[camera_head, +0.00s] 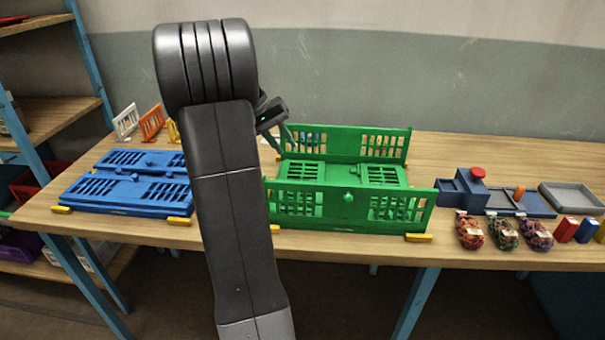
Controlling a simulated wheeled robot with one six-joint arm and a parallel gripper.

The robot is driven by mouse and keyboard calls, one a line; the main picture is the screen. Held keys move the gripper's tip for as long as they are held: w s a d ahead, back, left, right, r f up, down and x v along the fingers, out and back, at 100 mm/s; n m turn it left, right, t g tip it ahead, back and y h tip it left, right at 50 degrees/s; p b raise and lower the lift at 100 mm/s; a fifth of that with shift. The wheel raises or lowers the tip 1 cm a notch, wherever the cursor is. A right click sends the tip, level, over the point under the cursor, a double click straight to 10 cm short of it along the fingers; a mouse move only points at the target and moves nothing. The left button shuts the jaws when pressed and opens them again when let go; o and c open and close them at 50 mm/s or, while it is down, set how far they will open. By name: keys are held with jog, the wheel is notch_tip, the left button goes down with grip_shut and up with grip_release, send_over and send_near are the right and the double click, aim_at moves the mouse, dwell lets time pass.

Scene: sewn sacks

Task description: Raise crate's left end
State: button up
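The green crate (345,208) stands at the middle of the table, with its long front and back walls upright. Slotted green panels lie low between those walls, and no upright wall shows at the right end. My gripper (280,146) is at the crate's left end, near the back wall. My arm covers part of the view there. The fingers are small and dark against the green, so I cannot tell whether they are open, shut or touching the left end panel.
A blue crate (128,183) lies folded flat at left, with small white, orange and yellow racks (151,122) behind it. At right are a blue box with a red knob (478,173), a grey tray (572,196), several sacks (503,232) and small colored blocks (566,229).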

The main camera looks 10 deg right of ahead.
send_near(307, 175)
jog(key=s+d+f, duration=0.1)
jog(key=s, duration=0.1)
jog(key=s+d+f, duration=0.1)
jog(key=s+f, duration=0.1)
jog(key=s+d+f, duration=0.1)
jog(key=s, duration=0.1)
jog(key=shift+s+d+f, duration=0.1)
jog(key=shift+d+f, duration=0.2)
jog(key=shift+d, duration=0.05)
grip_shut()
